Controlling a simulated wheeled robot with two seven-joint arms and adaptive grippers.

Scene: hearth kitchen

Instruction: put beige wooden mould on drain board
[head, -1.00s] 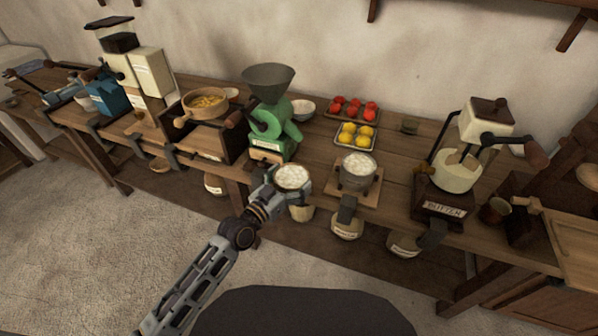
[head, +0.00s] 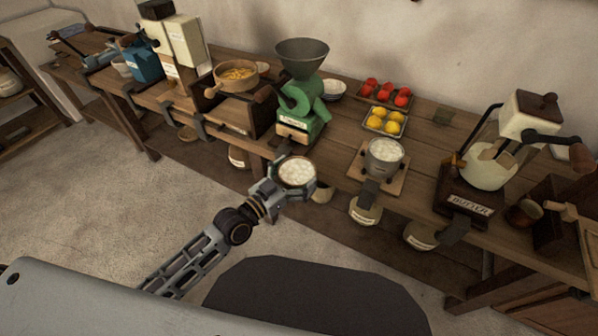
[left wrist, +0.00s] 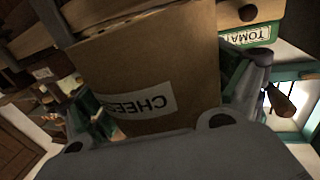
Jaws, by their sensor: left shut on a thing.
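The beige mould (head: 298,187) is round, filled with white lumps, and held roughly upright by my left gripper (head: 287,184), in front of the table's front edge. In the left wrist view, the mould's tan wall (left wrist: 150,55) fills the middle and bears an upside-down label starting "CHEES". A square wooden board (head: 400,185) under a grey pot of white lumps lies right of the mould. I cannot tell whether this is the drain board. My right gripper is not in view.
A green grinder (head: 300,105) stands just behind the mould. Trays of red (head: 360,94) and yellow fruit (head: 370,126) lie at the back. A butter churn (head: 487,168) stands to the right.

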